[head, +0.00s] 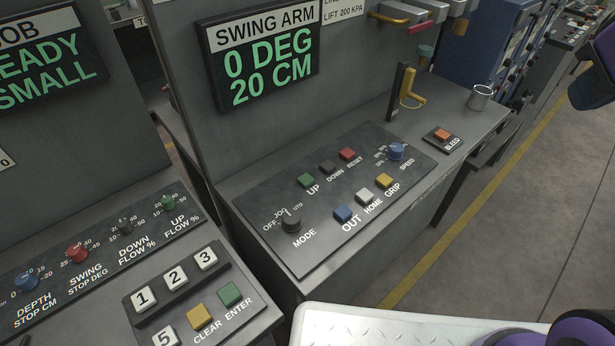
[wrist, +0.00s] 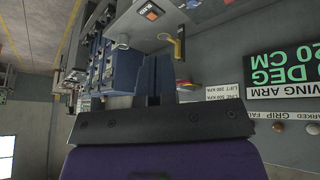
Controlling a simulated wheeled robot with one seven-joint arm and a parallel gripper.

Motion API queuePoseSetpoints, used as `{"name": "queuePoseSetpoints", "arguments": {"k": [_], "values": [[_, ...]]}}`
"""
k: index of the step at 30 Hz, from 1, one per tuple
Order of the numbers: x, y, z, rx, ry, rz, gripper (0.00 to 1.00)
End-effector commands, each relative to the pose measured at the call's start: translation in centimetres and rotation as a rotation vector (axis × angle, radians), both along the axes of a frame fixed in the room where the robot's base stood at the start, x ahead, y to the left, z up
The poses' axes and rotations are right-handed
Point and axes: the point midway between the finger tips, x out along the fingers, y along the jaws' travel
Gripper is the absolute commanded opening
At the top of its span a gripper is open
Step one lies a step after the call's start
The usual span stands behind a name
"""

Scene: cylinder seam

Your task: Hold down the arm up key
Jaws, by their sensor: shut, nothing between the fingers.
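The green UP key (head: 306,181) sits in the back row of the dark swing arm panel (head: 262,198), left of the dark DOWN key (head: 327,168) and the red RESET key (head: 347,154). The key stands raised with nothing touching it. The swing arm display (head: 262,55) above reads 0 DEG, 20 CM. The black MODE knob (head: 291,220) is at the panel's left end. My gripper (wrist: 158,62) shows in the wrist view, shut and empty, away from the panel. Its fingers are not in the head view, where purple parts of my arm show at the right.
A yellow lever (head: 411,90), metal cup (head: 480,97) and BLEED button (head: 442,134) stand right of the panel. The aisle floor (head: 500,210) is clear.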

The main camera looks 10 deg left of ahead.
Motion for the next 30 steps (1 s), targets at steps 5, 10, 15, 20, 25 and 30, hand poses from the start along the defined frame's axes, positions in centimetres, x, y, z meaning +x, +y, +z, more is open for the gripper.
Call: {"name": "queuePoseSetpoints", "arguments": {"k": [5, 10, 15, 20, 25, 30], "values": [[3.2, 2.0, -1.1, -0.058, -0.009, 0.129, 0.0], [6.5, 4.5, -2.7, -0.117, -0.027, 0.281, 0.0], [9.5, 7.3, -4.6, -0.163, -0.049, 0.435, 0.0], [11.9, 10.3, -6.7, -0.195, -0.074, 0.581, 0.0], [13.9, 13.7, -9.2, -0.219, -0.105, 0.734, 0.0], [15.5, 17.3, -11.9, -0.229, -0.144, 0.882, 0.0]]}}
